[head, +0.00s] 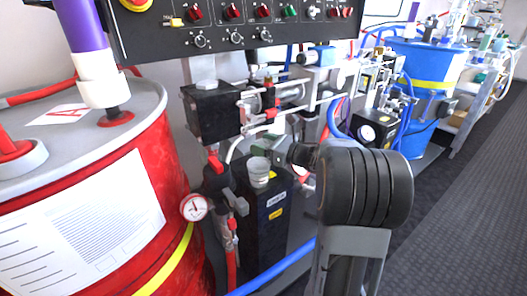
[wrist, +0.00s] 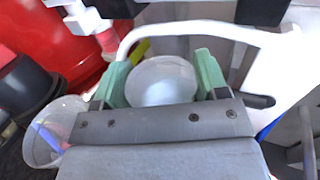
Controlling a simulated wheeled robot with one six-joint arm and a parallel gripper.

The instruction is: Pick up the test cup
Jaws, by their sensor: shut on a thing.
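The test cup (wrist: 161,82) is a small white, translucent cup. In the wrist view it sits between the two green finger pads of my gripper (wrist: 162,78), one pad on each side. My gripper is shut on it. In the head view a whitish cup (head: 259,172) shows just above the top of a black box (head: 263,205), left of my arm. I cannot tell whether it touches the box. My gripper's fingers are hard to make out there.
Another clear cup (wrist: 52,132) with something bluish inside is at the lower left of the wrist view. A red drum (head: 90,200) stands left, with a pressure gauge (head: 195,208) beside it. Valves, hoses and a control panel (head: 235,25) crowd above. Open floor (head: 460,220) lies right.

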